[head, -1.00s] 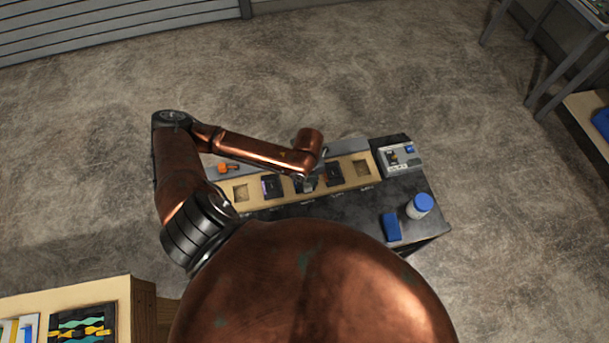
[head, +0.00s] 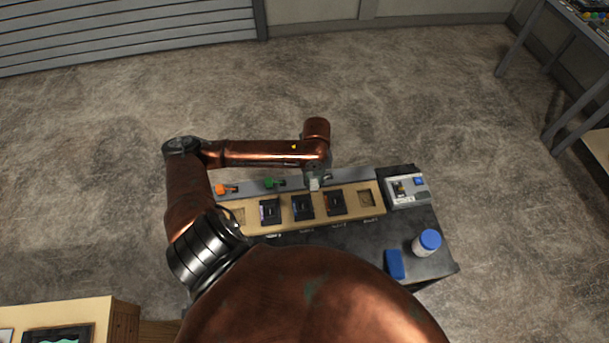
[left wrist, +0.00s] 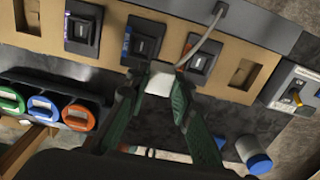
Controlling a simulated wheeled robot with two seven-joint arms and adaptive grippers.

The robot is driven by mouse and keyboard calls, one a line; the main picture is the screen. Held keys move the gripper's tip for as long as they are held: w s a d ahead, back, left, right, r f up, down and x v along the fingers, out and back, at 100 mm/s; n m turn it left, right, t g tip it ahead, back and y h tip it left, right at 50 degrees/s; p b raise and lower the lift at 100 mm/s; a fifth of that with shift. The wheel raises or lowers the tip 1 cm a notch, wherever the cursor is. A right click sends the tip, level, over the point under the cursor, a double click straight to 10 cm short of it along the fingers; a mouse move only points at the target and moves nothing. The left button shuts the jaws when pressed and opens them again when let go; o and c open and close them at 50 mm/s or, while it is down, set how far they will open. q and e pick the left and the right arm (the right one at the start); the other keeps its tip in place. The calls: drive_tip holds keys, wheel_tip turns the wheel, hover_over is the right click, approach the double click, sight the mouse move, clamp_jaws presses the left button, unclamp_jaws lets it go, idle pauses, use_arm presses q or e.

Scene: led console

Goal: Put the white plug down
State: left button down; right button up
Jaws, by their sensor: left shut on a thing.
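My left gripper (head: 315,178) is shut on the white plug (head: 315,185). In the head view it is near the grey strip (head: 348,176) behind the wooden board, right of the green plug. In the left wrist view the white plug (left wrist: 159,82) sits between the fingertips of the left gripper (left wrist: 158,86), and a grey cable runs up and away past it. A green plug (head: 274,183) and an orange plug (head: 226,188) lie on the strip. The plug's exact height above the strip cannot be told. My right gripper is not in view.
The wooden board (head: 287,220) holds black modules (head: 302,207) in a row, with an empty recess at each end. A grey device (head: 408,190) stands at the right. A white bottle with a blue lid (head: 427,242) and a blue block (head: 394,264) are at the front right.

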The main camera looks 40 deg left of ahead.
use_arm(q)
drive_tip(key=w+a+f, duration=0.1)
drive_tip(key=w+f, duration=0.1)
drive_tip(key=w, duration=0.1)
drive_tip(key=w+a+f, duration=0.2)
drive_tip(key=w+f, duration=0.1)
drive_tip(key=w+a+f, duration=0.2)
drive_tip(key=w, duration=0.1)
drive_tip(key=shift+a+f+p, duration=0.25)
drive_tip(key=shift+f+p, duration=0.1)
drive_tip(key=shift+w+a+f, duration=0.1)
drive_tip(key=shift+f, duration=0.1)
drive_tip(key=f, duration=0.3)
drive_tip(key=shift+w+a+f, duration=0.2)
drive_tip(key=shift+f, duration=0.05)
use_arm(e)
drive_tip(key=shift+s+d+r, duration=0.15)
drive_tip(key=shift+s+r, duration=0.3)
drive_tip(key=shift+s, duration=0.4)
use_arm(q)
drive_tip(key=shift+f, duration=0.15)
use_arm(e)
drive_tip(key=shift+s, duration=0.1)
use_arm(q)
drive_tip(key=c, duration=2.1)
unclamp_jaws()
drive_tip(key=o, duration=0.4)
